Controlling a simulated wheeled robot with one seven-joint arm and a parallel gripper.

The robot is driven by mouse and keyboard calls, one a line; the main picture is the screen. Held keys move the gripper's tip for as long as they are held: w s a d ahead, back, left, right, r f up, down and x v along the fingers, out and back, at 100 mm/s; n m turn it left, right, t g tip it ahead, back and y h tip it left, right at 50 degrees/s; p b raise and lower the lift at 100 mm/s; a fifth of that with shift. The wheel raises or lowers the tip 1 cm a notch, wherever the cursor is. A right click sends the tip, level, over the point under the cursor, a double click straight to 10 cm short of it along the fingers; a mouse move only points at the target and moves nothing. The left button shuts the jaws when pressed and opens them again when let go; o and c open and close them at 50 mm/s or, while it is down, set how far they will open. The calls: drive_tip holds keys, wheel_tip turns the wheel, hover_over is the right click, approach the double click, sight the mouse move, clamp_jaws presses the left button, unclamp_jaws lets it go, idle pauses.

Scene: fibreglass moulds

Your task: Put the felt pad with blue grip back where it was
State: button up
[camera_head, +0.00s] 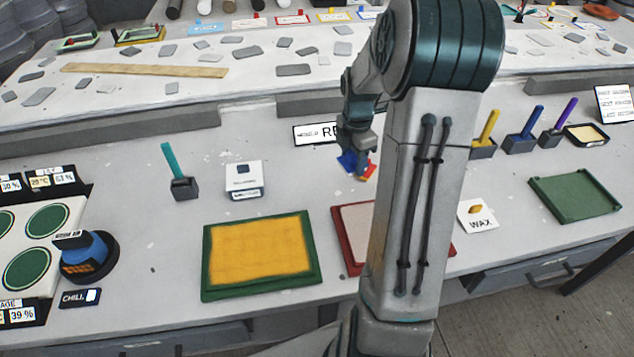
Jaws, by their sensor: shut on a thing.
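My gripper (357,156) hangs above the middle of the bench, pointing down, left of my arm's large link. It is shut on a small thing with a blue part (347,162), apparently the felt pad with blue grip. An orange-red part shows beside the blue at the jaws; I cannot tell whether it belongs to the held thing. The held thing seems clear of the bench, in front of a white sign (314,134) that my gripper partly covers. Its felt face cannot be made out.
A green-framed yellow tray (206,282) and a red-framed tray (349,253), partly hidden by my arm, lie in front. A teal-handled tool (180,178) stands left; yellow-, blue- (525,138) and purple-handled tools stand right. An empty green tray (574,196) lies right. Coloured cards line the back.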

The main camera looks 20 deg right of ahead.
drive_tip(key=shift+s+d+r+n, duration=0.2)
drive_tip(key=shift+d+n, duration=0.25)
drive_tip(key=shift+n, duration=0.15)
drive_tip(key=shift+w, duration=0.1)
drive_tip(key=p, duration=0.2)
hover_over(316, 180)
wheel_tip(316, 180, down, 7)
drive_tip(key=shift+d+r, duration=0.1)
drive_tip(key=shift+d, duration=0.05)
drive_tip(key=shift+f+p, duration=0.35)
drive_tip(key=shift+f, duration=1.7)
drive_tip(key=shift+f, duration=0.2)
drive_tip(key=o, duration=0.9)
drive_tip(key=shift+o, duration=0.2)
drive_tip(key=shift+r, duration=0.1)
